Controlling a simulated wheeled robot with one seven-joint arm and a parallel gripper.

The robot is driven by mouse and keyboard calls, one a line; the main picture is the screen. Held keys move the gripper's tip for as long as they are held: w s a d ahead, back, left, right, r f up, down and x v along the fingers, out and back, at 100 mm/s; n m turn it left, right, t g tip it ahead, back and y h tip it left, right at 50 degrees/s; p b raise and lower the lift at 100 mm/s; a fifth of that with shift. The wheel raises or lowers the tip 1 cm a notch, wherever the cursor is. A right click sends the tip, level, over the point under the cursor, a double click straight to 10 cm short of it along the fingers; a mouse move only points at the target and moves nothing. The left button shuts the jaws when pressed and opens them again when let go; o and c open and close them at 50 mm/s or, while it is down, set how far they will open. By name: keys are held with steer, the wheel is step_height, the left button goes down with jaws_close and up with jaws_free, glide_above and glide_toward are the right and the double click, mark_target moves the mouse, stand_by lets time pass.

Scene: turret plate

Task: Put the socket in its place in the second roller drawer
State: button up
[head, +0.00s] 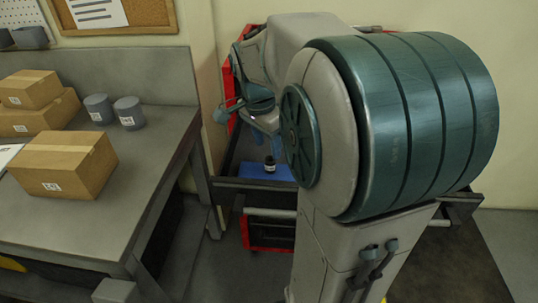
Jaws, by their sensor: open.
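A small dark socket (270,164) with a pale band stands upright on the blue liner (254,171) of a pulled-out drawer, in the head view. The drawer's dark front rim (252,186) shows left of my arm. My gripper (270,142) is just above the socket, open, pointing down; its fingertips are small and partly hidden, so I cannot tell whether they touch the socket. My own large arm link covers most of the drawer and the place for the socket.
The red roller cabinet (268,232) shows beneath and behind the drawer, with a grey handle bar (270,213). At left, a grey workbench (150,185) holds cardboard boxes (64,167) and grey cylinders (129,112). A corkboard (115,14) hangs behind.

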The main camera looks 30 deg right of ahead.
step_height(320, 180, up, 6)
steer(key=a, duration=0.1)
steer(key=s+a+f+n, duration=0.1)
steer(key=s+n, duration=0.1)
steer(key=s+a+f+n, duration=0.1)
steer(key=a+n, duration=0.1)
steer(key=s+a+f+n+t, duration=0.1)
steer(key=s+a+f+n, duration=0.1)
steer(key=n, duration=0.1)
steer(key=shift+s+a+y, duration=0.25)
steer(key=shift+s+y, duration=0.1)
steer(key=shift+y, duration=0.05)
steer(key=s+a+f+n, duration=0.1)
steer(key=s+f+n, duration=0.1)
steer(key=n, duration=0.1)
steer(key=s+a+f+n+t, duration=0.1)
steer(key=s+a+f+n, duration=0.1)
steer(key=n, duration=0.1)
steer(key=s+a+f+n+y, duration=0.1)
steer(key=s+f+n, duration=0.1)
steer(key=shift+s+a+n+t, duration=0.3)
steer(key=shift+s+a+n, duration=0.05)
steer(key=shift+n, duration=0.05)
